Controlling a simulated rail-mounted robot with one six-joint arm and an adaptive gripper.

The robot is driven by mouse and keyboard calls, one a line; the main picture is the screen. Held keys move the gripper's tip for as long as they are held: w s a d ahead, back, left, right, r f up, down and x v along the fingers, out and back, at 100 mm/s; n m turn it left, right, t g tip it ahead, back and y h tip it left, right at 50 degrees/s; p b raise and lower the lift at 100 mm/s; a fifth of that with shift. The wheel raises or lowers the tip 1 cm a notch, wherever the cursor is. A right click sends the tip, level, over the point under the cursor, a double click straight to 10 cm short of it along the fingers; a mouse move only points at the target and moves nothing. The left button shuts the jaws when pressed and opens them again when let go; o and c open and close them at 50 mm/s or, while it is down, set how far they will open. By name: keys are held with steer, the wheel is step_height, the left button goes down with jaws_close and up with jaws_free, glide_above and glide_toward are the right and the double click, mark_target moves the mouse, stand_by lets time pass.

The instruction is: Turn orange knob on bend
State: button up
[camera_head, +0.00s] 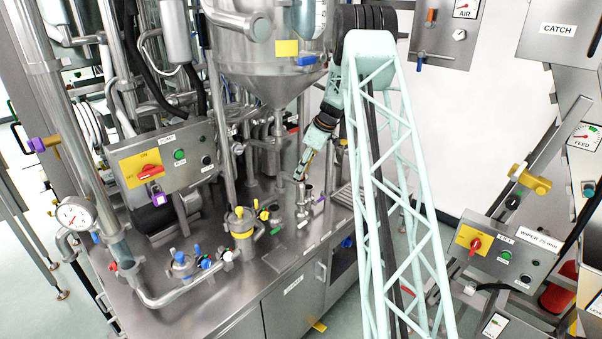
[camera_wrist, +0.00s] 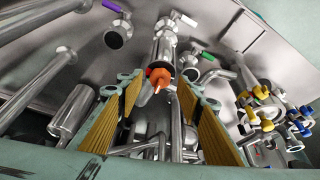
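The orange knob (camera_wrist: 160,79) shows in the wrist view on a metal pipe fitting (camera_wrist: 164,45), with an orange pointed part reaching down from it. My gripper (camera_wrist: 164,88) is open, its two yellow ribbed fingers to the left and right of the knob in the picture. The knob appears beyond the fingertips; I see no contact, and the distance is hard to tell. In the head view my gripper (camera_head: 300,174) points down just above the steel worktop near a short upright pipe. I cannot make out the orange knob clearly in the head view.
A cluster of yellow and blue knobs (camera_wrist: 268,112) is at the right. In the head view a large steel vessel (camera_head: 265,70) hangs left of my arm.

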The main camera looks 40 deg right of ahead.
steer(key=shift+w+a+f, duration=0.1)
steer(key=shift+w+f, duration=0.15)
steer(key=shift+f, duration=0.45)
steer(key=c, duration=0.9)
steer(key=shift+a+f+m+h+b, duration=0.15)
steer(key=shift+m+h+b, duration=0.15)
steer(key=shift+m+b, duration=0.6)
steer(key=shift+m+h+b, duration=0.3)
steer(key=shift+m+b, duration=0.2)
steer(key=shift+b, duration=0.45)
steer(key=shift+m+h+b, duration=0.5)
steer(key=shift+m+b, duration=0.15)
steer(key=shift+m, duration=0.85)
steer(key=o, duration=0.9)
